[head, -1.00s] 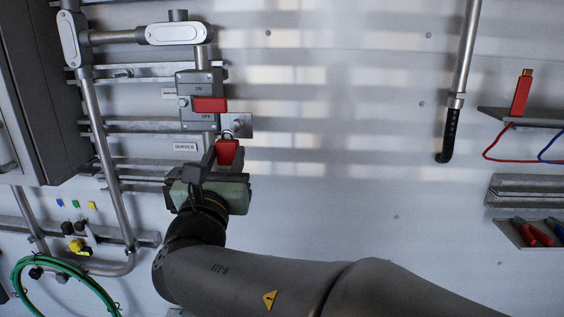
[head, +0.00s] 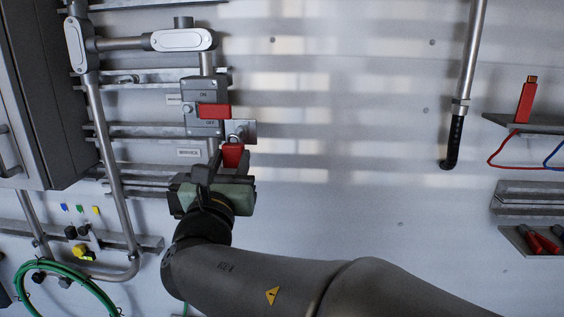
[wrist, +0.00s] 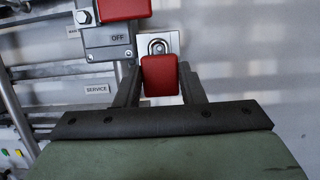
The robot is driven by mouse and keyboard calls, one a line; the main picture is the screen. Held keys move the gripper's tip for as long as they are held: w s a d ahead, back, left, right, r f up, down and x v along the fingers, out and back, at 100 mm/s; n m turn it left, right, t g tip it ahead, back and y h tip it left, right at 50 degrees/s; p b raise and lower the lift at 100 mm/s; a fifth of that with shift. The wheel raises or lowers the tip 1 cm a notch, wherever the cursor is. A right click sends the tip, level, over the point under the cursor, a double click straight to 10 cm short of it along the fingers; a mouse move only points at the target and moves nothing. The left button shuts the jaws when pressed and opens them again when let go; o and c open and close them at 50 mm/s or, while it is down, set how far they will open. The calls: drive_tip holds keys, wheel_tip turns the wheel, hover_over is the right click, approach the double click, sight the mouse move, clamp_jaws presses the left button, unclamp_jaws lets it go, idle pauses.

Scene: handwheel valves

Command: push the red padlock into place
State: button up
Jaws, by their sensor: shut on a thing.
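The red padlock (wrist: 160,76) is held between the two fingers of my gripper (wrist: 158,84) in the wrist view. In the head view, the padlock (head: 232,155) sits at the end of my gripper (head: 228,164), just below a metal hasp plate (head: 243,131). In the wrist view, the plate (wrist: 172,44) carries a rounded metal loop right above the padlock's body. I cannot tell whether the padlock's shackle passes through the hasp. The grey switch box (head: 204,91) with a red handle (head: 214,111) stands to the upper left of the plate.
A SERVICE label (head: 189,152) and horizontal rails lie left of my gripper. A grey cabinet (head: 40,100) stands at the far left. A green cable coil (head: 62,265) hangs at the lower left. The wall to the right is clear up to a black-ended conduit (head: 452,140).

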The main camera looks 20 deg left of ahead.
drive_tip(key=shift+w+a, duration=0.25)
drive_tip(key=shift+w, duration=0.6)
drive_tip(key=shift+w+a, duration=0.25)
drive_tip(key=shift+w, duration=0.6)
drive_tip(key=o, duration=1.1)
drive_tip(key=b+v, duration=0.5)
drive_tip(key=v, duration=1.2)
drive_tip(key=shift+s, duration=0.2)
